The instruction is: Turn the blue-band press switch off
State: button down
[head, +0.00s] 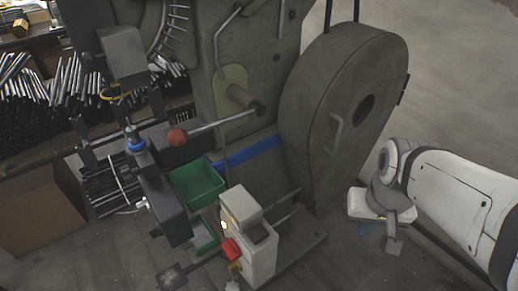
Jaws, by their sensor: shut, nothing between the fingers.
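The press with the blue band (250,152) stands in the middle of the head view. In front of it is a pale switch box (262,262) with a red part (231,249) on its left face. A small light (224,226) glows just above the red part, and a yellow piece sits below it. I cannot tell the switch's exact position. My gripper (393,245) is at the right, pointing down, shut and empty. It is well to the right of the switch box and apart from it.
A large rounded guard (335,120) with a handle stands behind, between the press and my arm. A lever with a red ball (178,137) reaches out to the left. A green bin (198,182) is beside the press. Dark rods fill racks at left.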

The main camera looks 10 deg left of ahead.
aim_at(232, 251)
jog(key=z, duration=0.2)
jog(key=k, duration=0.65)
jog(key=u, duration=1.15)
jog(key=i, duration=0.5)
jog(key=u, duration=0.05)
